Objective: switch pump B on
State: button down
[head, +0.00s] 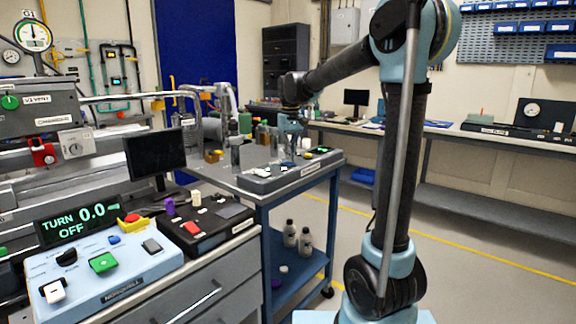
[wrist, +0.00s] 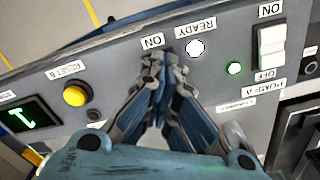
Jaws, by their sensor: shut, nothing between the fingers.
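My gripper (wrist: 163,62) is shut and empty, its fingertips close together over the grey control panel (wrist: 120,60) in the wrist view. The fingertips are just below an ON label (wrist: 152,41). The switch under that label is hidden behind the fingers, so its position and any contact cannot be told. A READY label (wrist: 195,28) and a white round lamp (wrist: 195,48) are just right of the fingertips. A yellow RESET B button (wrist: 75,95) is to the left. In the head view my gripper (head: 288,155) is over the panel (head: 262,184) on the cart.
The white PUMP A rocker (wrist: 270,42) and a lit green lamp (wrist: 234,68) are right of my gripper. A green display (wrist: 30,120) is at the left. In the head view, a blue-white console (head: 110,285) and a monitor (head: 155,152) stand left of the cart.

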jog(key=shift+f, duration=0.65)
dwell(0.4)
jog(key=shift+r, duration=3.5)
jog(key=shift+d, duration=0.1)
jog(key=s+d+f+m+t, duration=0.1)
jog(key=s+d+f, duration=0.3)
jog(key=s+d, duration=0.45)
jog(key=s+d+f+m, duration=0.1)
jog(key=s+d+f, duration=0.4)
jog(key=s+d, duration=0.3)
jog(key=s+d+f+m, duration=0.1)
jog(key=s+d+f, duration=0.1)
jog(key=s+f, duration=0.5)
jog(key=s+d+f+m+t, duration=0.1)
jog(key=s+d+f, duration=0.2)
jog(key=s+f, duration=0.5)
jog(key=shift+f, duration=0.5)
jog(key=shift+s, duration=0.1)
